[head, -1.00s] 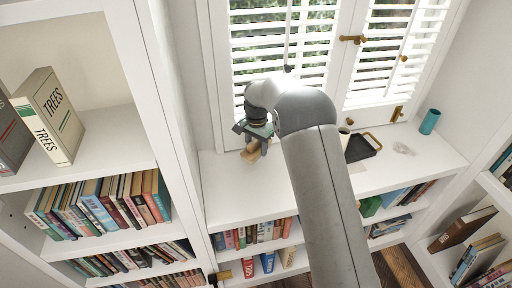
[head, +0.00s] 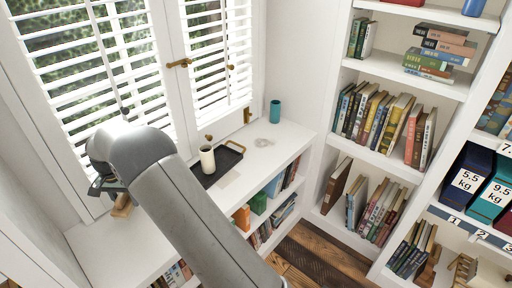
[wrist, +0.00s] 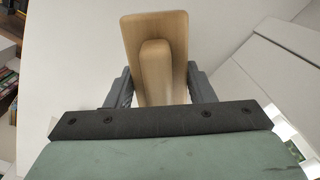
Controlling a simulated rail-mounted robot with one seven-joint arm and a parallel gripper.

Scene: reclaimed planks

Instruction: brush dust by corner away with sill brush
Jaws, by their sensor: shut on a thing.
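The sill brush (wrist: 155,35), a pale wooden block with a raised grip, is held between the two fingers of my gripper (wrist: 160,88) in the wrist view. In the head view my gripper (head: 113,190) is at the left end of the white sill, partly behind my arm, with the brush (head: 122,209) below it. Its bristles do not show. A faint greyish patch, which looks like the dust (head: 264,142), lies on the sill near the right corner, well apart from the brush.
A black tray (head: 226,160) with a brass-coloured handle and a white cylinder (head: 207,158) stand on the sill (head: 285,145) between gripper and dust. A teal cup (head: 275,111) stands behind the dust. Shuttered windows back the sill; bookshelves (head: 330,150) close its right side.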

